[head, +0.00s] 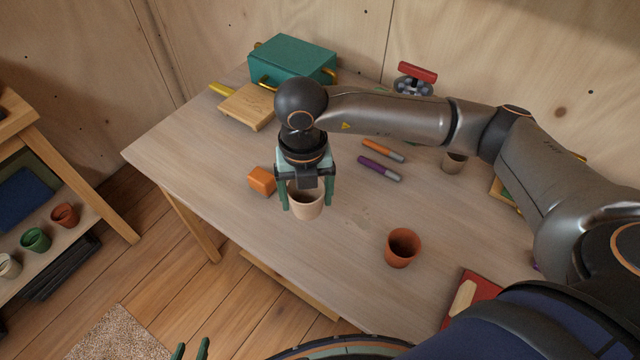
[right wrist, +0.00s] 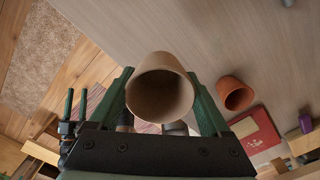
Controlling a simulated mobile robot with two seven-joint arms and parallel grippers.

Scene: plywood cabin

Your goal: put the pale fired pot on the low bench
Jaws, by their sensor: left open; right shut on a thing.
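The pale fired pot (head: 307,205) is in my right gripper (head: 307,203), whose green fingers are shut around its sides, over the front left part of the table. The right wrist view shows the pale pot (right wrist: 160,92) between the fingers, its open mouth toward the camera. I cannot tell whether its base touches the table. My left gripper (head: 192,350) is open and empty at the bottom edge, low over the floor. I cannot surely identify the low bench; a wooden plank edge (head: 290,287) shows low beside the table.
A wooden rack (head: 75,185) with small pots stands left.

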